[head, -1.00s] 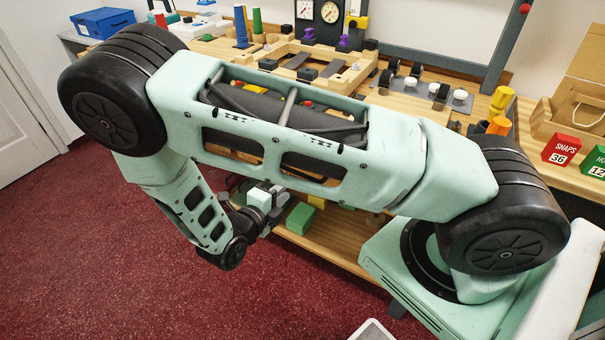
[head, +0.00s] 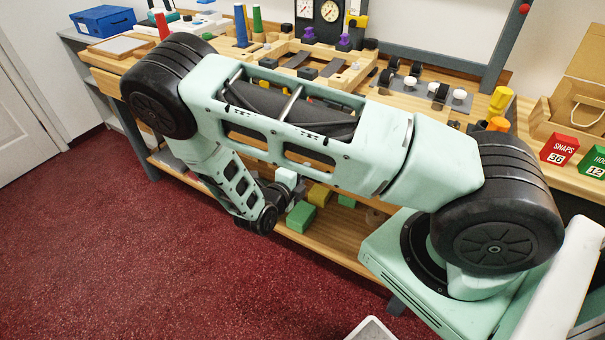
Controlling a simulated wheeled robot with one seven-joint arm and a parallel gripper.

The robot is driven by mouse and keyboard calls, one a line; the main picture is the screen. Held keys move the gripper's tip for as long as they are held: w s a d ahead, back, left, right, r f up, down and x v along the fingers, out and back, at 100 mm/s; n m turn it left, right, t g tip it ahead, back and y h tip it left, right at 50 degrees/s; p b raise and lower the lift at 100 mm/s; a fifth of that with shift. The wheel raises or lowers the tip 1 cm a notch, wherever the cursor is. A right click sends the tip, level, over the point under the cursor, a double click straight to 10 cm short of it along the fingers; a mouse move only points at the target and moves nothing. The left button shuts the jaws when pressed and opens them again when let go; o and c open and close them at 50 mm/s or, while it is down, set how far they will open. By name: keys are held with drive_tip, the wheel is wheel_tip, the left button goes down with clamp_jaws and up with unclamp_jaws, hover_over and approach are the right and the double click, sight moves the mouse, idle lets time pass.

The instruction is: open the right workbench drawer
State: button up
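The wooden workbench (head: 122,65) runs across the head view behind my arm. A pale wooden drawer front (head: 105,83) shows at its left end, below the top. The right drawer is not clearly seen; my mint-green arm covers most of the bench front there. My gripper (head: 287,184) is low in front of the bench, below my forearm and near the lower shelf's blocks in the picture. Its fingers are too small and too hidden to tell open from shut. I see no contact with a drawer or handle.
The lower shelf (head: 325,237) holds a green block (head: 300,217) and a yellow block (head: 319,195). A blue box (head: 104,20) stands at the back left. Red carpet (head: 150,260) in front is clear.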

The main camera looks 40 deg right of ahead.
clamp_jaws()
drive_tip(key=shift+a, duration=0.15)
